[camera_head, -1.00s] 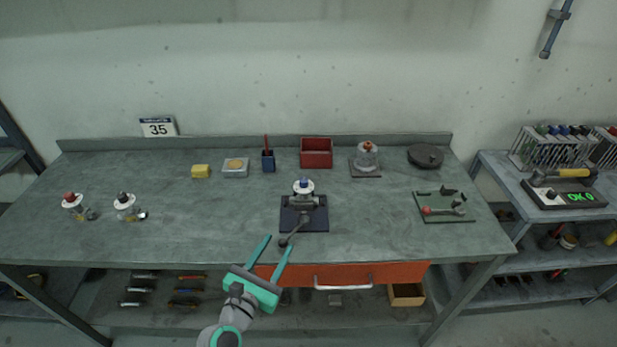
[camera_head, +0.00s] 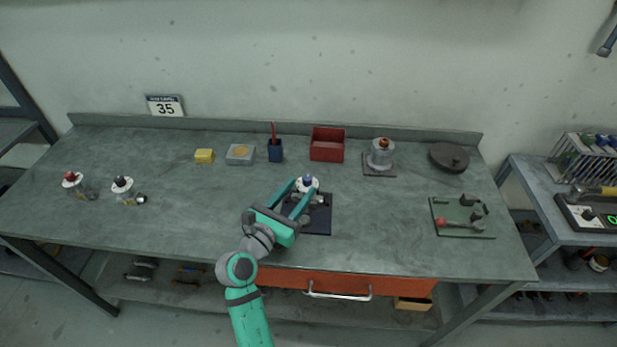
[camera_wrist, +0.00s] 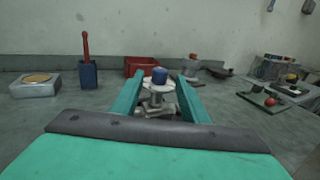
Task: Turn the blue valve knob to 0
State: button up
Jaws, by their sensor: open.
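The blue valve knob (camera_head: 308,180) sits on a white round dial on top of a metal valve, on a dark base plate (camera_head: 318,222) at the middle of the bench. In the wrist view the blue knob (camera_wrist: 159,75) stands upright above its white dial (camera_wrist: 160,88). My gripper (camera_head: 302,187) is open, and its teal fingers reach toward the valve from the front left. In the wrist view the fingers (camera_wrist: 158,92) lie to the left and right of the valve, with a gap to the knob. The dial markings are too small to read. My gripper hides part of the valve and base.
Red-capped (camera_head: 72,180) and black-capped (camera_head: 122,187) valves stand at left. A green board (camera_head: 463,230) lies right. The left-middle bench is clear.

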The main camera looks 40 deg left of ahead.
aim_at(305, 183)
jog(key=w, duration=0.5)
jog(key=shift+w+a, duration=0.3)
grip_shut()
jog(key=shift+w+m+h, duration=0.1)
jog(key=shift+m+h, duration=0.2)
jog(key=shift+h, duration=0.2)
